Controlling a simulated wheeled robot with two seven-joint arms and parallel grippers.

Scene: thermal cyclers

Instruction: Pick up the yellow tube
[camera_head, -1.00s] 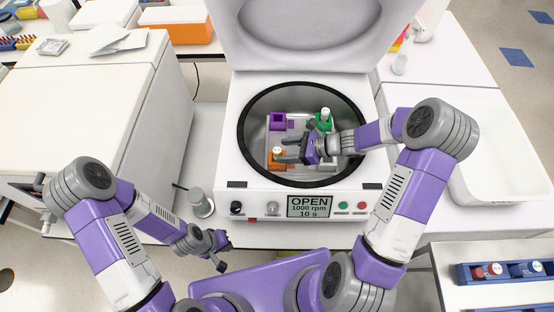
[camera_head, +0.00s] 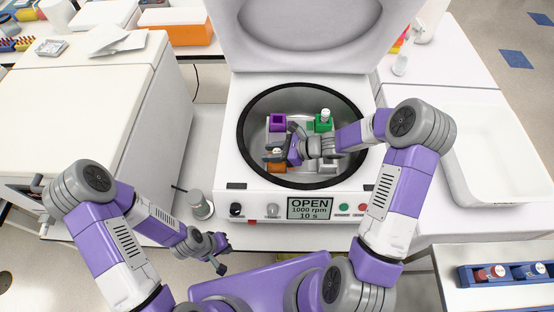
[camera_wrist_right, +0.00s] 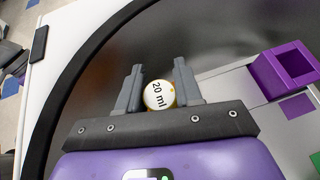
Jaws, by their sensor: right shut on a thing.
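A tube with a white cap marked "20 ml" (camera_wrist_right: 159,95) shows a thin yellow-orange edge in the right wrist view. In the head view its cap (camera_head: 277,150) is at the orange holder (camera_head: 275,167) in the front left of the open centrifuge bowl. My right gripper (camera_head: 282,149) is shut on this tube, with one finger on each side of the cap (camera_wrist_right: 160,88). The tube's body is hidden, so I cannot tell whether it is still seated. My left gripper (camera_head: 220,254) is away, in front of the centrifuge at its left; its fingers are too small to judge.
The bowl also holds an empty purple holder (camera_head: 277,122) and a green holder (camera_head: 323,126) with a white-capped tube (camera_head: 326,113). The raised lid (camera_head: 320,45) stands behind. A white tray (camera_head: 503,150) is at right. A blue rack (camera_head: 510,275) with tubes is lower right.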

